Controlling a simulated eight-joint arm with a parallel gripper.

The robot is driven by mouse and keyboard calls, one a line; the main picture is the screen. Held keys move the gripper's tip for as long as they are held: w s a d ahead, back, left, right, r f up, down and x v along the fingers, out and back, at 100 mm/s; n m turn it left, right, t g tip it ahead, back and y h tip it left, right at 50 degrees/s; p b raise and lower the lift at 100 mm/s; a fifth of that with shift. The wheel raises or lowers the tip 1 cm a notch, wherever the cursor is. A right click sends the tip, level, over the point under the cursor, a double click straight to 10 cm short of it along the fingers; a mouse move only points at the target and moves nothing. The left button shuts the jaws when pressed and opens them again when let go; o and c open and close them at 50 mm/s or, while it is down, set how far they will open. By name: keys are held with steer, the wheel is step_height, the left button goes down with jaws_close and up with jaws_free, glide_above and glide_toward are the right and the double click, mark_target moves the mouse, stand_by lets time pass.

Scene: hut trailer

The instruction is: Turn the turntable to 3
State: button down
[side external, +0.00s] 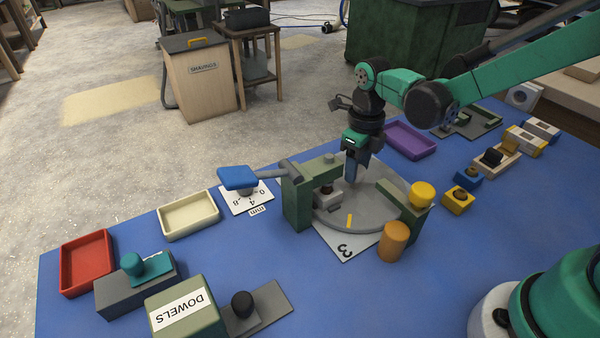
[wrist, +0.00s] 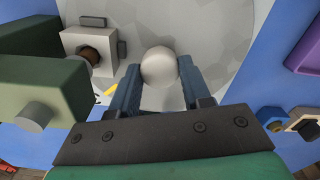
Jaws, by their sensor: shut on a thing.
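The turntable (side external: 378,212) is a round grey disc on the blue bench. Its yellow mark (side external: 349,221) lies at the front edge, beside a white card (side external: 343,247) with a 3, and roughly lines up with that numeral. My gripper (side external: 350,178) is down over the disc. In the wrist view its fingers (wrist: 158,82) are shut on a pale round knob (wrist: 160,66) that stands on the disc. In the side view the fingers largely hide the knob. A small pale block with a brown part (wrist: 90,50) sits on the disc to the left of the fingers.
A green post frame (side external: 296,200) with a grey bar stands close left of my gripper. A green block with a yellow knob (side external: 422,193) and an orange cylinder (side external: 393,240) stand at the right. A purple tray (side external: 410,140) lies behind. Red and cream trays lie left.

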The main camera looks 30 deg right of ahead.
steer(key=shift+c, duration=2)
jaws_free()
steer(key=shift+r, duration=0.1)
steer(key=shift+r, duration=2.7)
